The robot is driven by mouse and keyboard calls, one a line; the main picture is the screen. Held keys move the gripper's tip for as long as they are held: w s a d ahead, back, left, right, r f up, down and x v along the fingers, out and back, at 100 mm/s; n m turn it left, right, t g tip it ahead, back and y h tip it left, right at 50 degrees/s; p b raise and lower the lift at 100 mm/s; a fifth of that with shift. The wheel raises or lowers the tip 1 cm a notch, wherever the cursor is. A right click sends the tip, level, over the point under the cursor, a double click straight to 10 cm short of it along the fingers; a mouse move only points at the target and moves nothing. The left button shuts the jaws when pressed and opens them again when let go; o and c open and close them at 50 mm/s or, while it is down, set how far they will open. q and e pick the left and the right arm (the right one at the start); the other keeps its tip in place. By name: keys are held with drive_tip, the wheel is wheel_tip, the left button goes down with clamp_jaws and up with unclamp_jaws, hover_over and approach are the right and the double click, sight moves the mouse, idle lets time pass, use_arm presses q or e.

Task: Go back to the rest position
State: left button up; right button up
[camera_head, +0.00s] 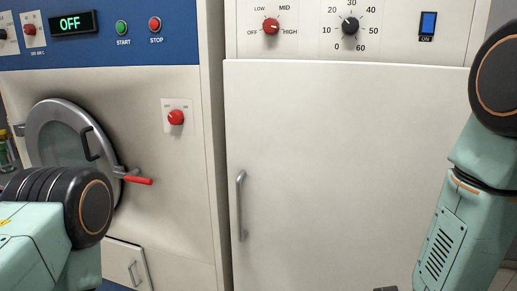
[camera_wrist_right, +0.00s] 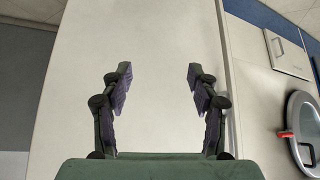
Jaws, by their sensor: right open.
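My right gripper (camera_wrist_right: 156,76) is open in the right wrist view, with its two fingers apart and nothing between them. Behind the fingers is the pale front of the right machine (camera_wrist_right: 150,40). In the head view my right arm (camera_head: 465,210) is at the right edge, and its gripper cannot be made out there. My left arm (camera_head: 50,215) is at the lower left; its gripper is not in view.
The right machine's white door (camera_head: 340,160) with a vertical handle (camera_head: 240,205) is closed. The left machine has a round door (camera_head: 55,135), a red-tipped lever (camera_head: 137,180), a red knob (camera_head: 176,117) and a display (camera_head: 73,23) reading OFF.

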drive_tip(key=s+f+m+g+b, duration=0.1)
drive_tip(key=s+f+g+b, duration=0.6)
drive_tip(key=s+f, duration=1.7)
drive_tip(key=s+b, duration=0.1)
drive_tip(key=s, duration=0.2)
drive_tip(key=shift+s+h, duration=0.3)
drive_tip(key=shift+s, duration=0.1)
drive_tip(key=shift+d, duration=0.1)
